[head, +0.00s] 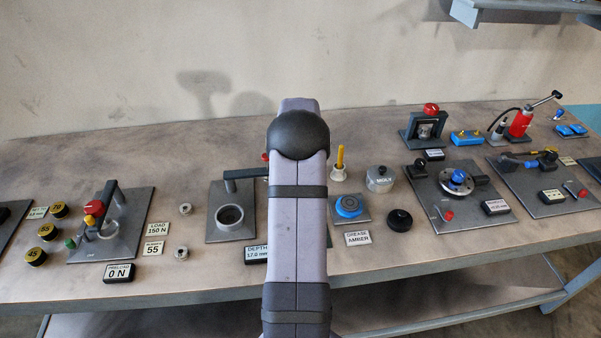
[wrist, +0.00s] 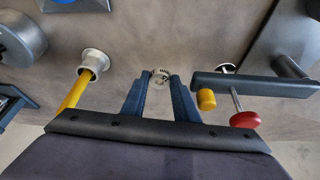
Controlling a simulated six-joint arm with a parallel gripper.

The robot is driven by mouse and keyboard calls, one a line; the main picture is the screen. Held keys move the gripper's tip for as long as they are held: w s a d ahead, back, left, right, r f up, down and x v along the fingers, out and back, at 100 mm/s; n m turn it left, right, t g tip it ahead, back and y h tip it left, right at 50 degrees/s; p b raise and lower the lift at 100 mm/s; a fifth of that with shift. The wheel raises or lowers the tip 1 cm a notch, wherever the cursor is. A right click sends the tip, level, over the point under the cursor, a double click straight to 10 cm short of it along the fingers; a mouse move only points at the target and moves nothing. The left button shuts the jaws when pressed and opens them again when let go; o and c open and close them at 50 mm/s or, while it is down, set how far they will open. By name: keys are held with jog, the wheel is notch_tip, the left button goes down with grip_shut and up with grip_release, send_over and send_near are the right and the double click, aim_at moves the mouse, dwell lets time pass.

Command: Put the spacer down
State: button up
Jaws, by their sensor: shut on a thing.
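The spacer (wrist: 160,77) is a small pale metal ring with dark marks, seen in the wrist view between my fingertips. My gripper (wrist: 159,80) is shut on it, with one blue-grey finger on each side. The bare tabletop lies behind the spacer; I cannot tell whether the spacer touches it. In the head view my own arm hides the gripper and the held spacer. Two similar metal rings, an upper one (head: 185,209) and a lower one (head: 181,252), lie on the bench left of the depth station.
In the wrist view, a pale cup (wrist: 94,61) with a yellow-handled tool stands left of my gripper. A dark gauge arm (wrist: 255,86) with red and yellow knobs reaches in from the right. The blue-topped grease pad (head: 348,206) and black knob (head: 400,220) sit right of my arm.

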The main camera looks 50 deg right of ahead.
jog(key=shift+f+p, duration=0.65)
jog(key=shift+f, duration=1.3)
jog(key=shift+f, duration=0.15)
jog(key=o, duration=0.8)
jog(key=shift+v, duration=0.8)
jog(key=b+v, duration=0.3)
jog(key=v, duration=0.7)
jog(key=shift+a+r, duration=0.15)
jog(key=shift+r, duration=0.2)
